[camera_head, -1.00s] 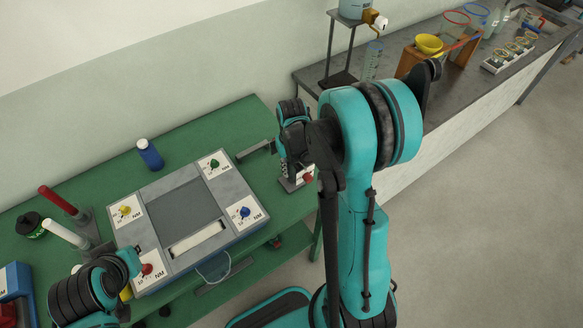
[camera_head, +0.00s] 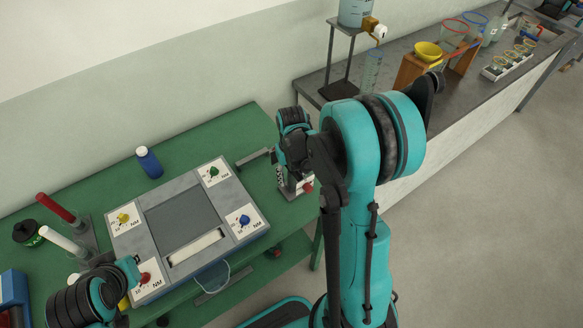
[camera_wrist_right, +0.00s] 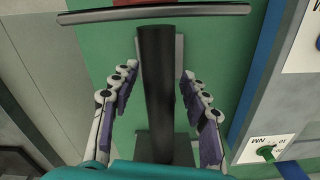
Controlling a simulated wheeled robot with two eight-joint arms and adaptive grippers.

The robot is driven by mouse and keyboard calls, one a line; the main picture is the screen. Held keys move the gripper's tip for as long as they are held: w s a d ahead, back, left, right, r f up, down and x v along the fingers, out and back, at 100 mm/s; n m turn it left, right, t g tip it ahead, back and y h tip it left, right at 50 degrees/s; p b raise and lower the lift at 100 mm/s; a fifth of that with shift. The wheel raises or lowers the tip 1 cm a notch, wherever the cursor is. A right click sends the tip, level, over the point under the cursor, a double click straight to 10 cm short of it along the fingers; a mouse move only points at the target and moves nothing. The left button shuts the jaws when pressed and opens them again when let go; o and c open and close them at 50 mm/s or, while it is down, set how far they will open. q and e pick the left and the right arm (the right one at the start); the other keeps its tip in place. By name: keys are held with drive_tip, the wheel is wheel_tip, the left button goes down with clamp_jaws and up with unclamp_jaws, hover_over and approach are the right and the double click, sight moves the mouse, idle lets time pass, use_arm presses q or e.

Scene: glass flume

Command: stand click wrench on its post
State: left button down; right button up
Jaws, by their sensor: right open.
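The wrist view shows a dark upright shaft (camera_wrist_right: 156,85), seemingly the click wrench's handle or its post; I cannot tell which. It stands by a dark square base (camera_wrist_right: 165,147), and a long grey bar (camera_wrist_right: 155,14) crosses the top of that view. My right gripper (camera_wrist_right: 158,80) is open, its purple-padded fingers on either side of the shaft with gaps. In the head view my right gripper (camera_head: 294,182) is at the table's right end, largely hidden by my wrist. A dark grey bar (camera_head: 252,157) shows just left of it. My left gripper's fingers are out of view.
The grey panel box (camera_head: 180,218) with coloured NM knobs lies left of my right gripper on the green table (camera_head: 205,133). A blue bottle (camera_head: 149,162) stands behind it. A grey bench (camera_head: 400,62) is beyond.

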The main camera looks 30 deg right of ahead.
wheel_tip(320, 180, up, 11)
drive_tip(key=shift+r, duration=0.15)
drive_tip(key=shift+a, duration=0.1)
drive_tip(key=shift+s+a+r, duration=0.15)
drive_tip(key=shift+s+a, duration=0.1)
drive_tip(key=s+a+n+t+b, duration=0.2)
drive_tip(key=s+a+t+b, duration=0.1)
drive_tip(key=s+a+t, duration=0.4)
drive_tip(key=shift+s+a+r, duration=0.2)
drive_tip(key=shift+s+a, duration=1.3)
drive_tip(key=shift+s, duration=0.35)
